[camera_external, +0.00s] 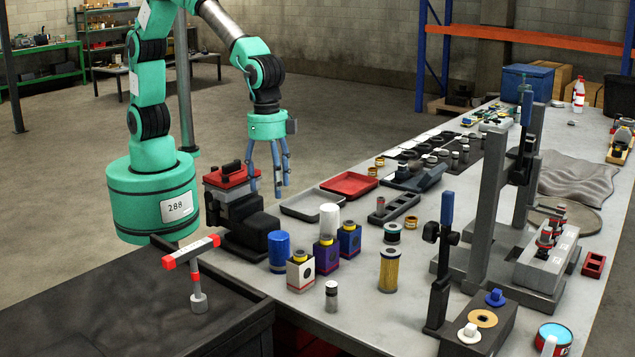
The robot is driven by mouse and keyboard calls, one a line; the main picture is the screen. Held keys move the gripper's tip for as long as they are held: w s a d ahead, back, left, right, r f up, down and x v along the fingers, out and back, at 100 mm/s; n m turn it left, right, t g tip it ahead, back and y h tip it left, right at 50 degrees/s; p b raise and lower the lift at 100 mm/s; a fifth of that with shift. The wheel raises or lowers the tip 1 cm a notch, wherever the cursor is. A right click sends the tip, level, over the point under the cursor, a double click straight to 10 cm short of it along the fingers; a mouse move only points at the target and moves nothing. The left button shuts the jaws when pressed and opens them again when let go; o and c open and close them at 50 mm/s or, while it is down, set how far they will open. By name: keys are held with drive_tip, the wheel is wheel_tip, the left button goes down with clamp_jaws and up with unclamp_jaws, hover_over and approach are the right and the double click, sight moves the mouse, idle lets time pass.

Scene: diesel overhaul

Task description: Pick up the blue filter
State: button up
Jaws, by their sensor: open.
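The blue filter (279,251) is a plain blue cylinder standing upright on the grey bench near its left edge. It is left of the boxed bottles and just in front of the dark vise. My gripper (281,190) hangs pointing down above the bench, with its blue fingers spread apart and nothing between them. It is above and behind the filter in the picture, apart from it. The red-topped vise stands left of the fingers.
The dark vise (240,215) stands close behind the filter. White (300,272), purple (326,255) and blue (348,240) boxes stand right of it. A white cylinder (329,219) and a yellow filter (389,270) are nearby.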

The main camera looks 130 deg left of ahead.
drive_tip(key=p, duration=0.1)
hover_over(279, 235)
drive_tip(key=shift+g, duration=0.3)
wheel_tip(279, 235, down, 5)
drive_tip(key=shift+w+f, duration=0.1)
drive_tip(key=shift+f, duration=0.05)
drive_tip(key=shift+f, duration=0.15)
drive_tip(key=shift+f+b, duration=0.55)
drive_tip(key=shift+f, duration=3.6)
drive_tip(key=shift+f, duration=0.1)
drive_tip(key=shift+f+b, duration=0.55)
drive_tip(key=shift+f, duration=1.95)
drive_tip(key=c, duration=1.5)
